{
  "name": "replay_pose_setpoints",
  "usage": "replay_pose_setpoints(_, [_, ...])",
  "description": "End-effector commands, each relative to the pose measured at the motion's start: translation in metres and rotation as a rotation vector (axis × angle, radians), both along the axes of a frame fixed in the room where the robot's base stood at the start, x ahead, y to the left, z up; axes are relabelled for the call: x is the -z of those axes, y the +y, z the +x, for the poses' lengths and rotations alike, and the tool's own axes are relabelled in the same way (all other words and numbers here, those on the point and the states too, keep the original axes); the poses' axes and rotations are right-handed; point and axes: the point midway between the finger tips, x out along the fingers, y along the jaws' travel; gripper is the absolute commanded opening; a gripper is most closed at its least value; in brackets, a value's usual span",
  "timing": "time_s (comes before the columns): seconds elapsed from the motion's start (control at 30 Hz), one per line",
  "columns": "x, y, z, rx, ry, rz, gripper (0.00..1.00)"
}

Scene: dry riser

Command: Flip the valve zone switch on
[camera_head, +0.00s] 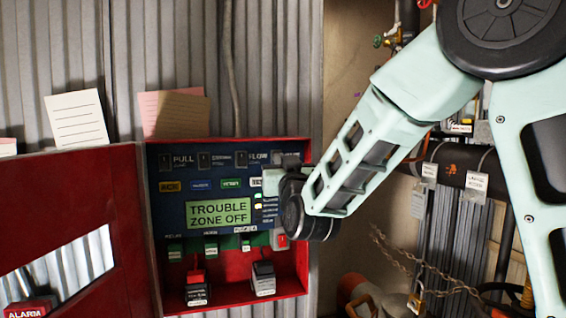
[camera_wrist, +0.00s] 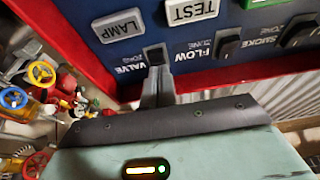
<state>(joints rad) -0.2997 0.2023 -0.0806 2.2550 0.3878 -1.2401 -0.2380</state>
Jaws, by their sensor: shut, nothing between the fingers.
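The valve zone switch (camera_wrist: 155,54) is a small black rocker beside the "VALVE ZONE" label in the wrist view, where the panel appears upside down. In the head view it sits at the right end of the top switch row (camera_head: 279,158). My gripper (camera_wrist: 157,80) is shut and empty, its fingertips right at the switch's edge; I cannot tell if they touch it. In the head view, my wrist hides most of the gripper. The panel display (camera_head: 218,213) reads "TROUBLE ZONE OFF". I cannot tell the switch's position for sure.
The flow switch (camera_wrist: 228,42) and smoke switch (camera_wrist: 298,31) sit close beside. LAMP (camera_wrist: 118,25) and TEST (camera_wrist: 192,10) buttons are near. The red cabinet door (camera_head: 85,190) stands open at left. Pipes and a chain (camera_head: 400,255) are at right.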

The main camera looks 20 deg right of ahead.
Motion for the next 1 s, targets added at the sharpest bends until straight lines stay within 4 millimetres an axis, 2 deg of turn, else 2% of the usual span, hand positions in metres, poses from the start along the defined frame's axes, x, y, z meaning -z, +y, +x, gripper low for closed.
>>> replay_pose_setpoints(0.33, [-0.003, 0.0, 0.001, 0.001, 0.013, 0.002, 0.0])
replay_pose_setpoints(0.6, [-0.019, -0.002, 0.009, 0.002, 0.177, 0.03, 0.0])
replay_pose_setpoints(0.67, [-0.012, -0.002, 0.01, 0.003, 0.184, 0.029, 0.0])
replay_pose_setpoints(1.0, [-0.01, -0.004, 0.012, 0.004, 0.182, 0.029, 0.0])
